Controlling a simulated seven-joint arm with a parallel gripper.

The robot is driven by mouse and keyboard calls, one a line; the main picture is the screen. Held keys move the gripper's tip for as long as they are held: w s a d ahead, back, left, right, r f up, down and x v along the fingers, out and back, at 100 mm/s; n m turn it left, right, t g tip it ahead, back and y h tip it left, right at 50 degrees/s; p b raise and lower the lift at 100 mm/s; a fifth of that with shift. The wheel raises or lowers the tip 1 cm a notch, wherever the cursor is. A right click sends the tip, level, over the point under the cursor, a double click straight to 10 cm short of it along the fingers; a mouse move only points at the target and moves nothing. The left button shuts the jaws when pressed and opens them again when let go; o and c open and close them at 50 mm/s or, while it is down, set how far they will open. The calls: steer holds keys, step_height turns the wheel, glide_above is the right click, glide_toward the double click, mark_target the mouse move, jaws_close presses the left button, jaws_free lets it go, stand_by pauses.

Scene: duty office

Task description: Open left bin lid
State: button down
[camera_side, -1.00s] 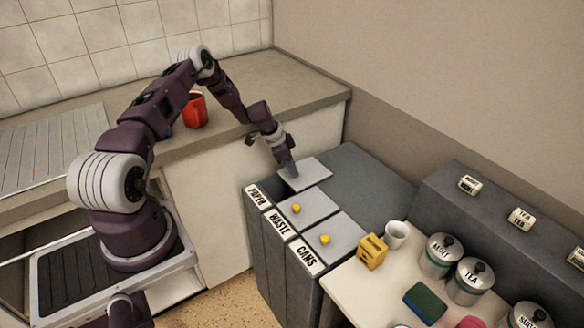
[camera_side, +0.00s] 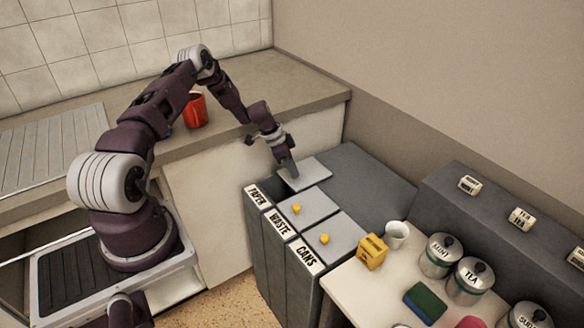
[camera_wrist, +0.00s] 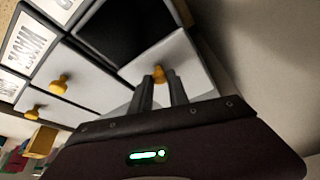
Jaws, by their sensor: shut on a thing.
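The left bin, labelled PAPER (camera_side: 258,196), is the leftmost of three bins set side by side. Its grey lid (camera_side: 313,174) sits shifted back from the front of the bin. In the wrist view a dark opening (camera_wrist: 112,28) shows beside this lid (camera_wrist: 190,62). My gripper (camera_side: 290,171) is at the lid, its fingers pointing down. In the wrist view my gripper (camera_wrist: 159,88) is shut on the lid's yellow knob (camera_wrist: 158,73). The fingers partly hide the knob, and the side view hides it.
The WASTE lid (camera_side: 314,206) and CANS lid (camera_side: 342,238) lie flat with yellow knobs. A yellow box (camera_side: 372,252), white cup (camera_side: 396,235) and canisters (camera_side: 440,256) stand to the right. The grey surface (camera_side: 370,190) behind the bins is clear. A red mug (camera_side: 195,110) stands on the counter.

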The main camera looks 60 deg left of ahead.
mark_target(307, 172)
steer(key=shift+w, duration=0.1)
steer(key=w, duration=0.4)
stand_by(0.3)
steer(key=c, duration=1.3)
jaws_free()
steer(key=v, duration=0.7)
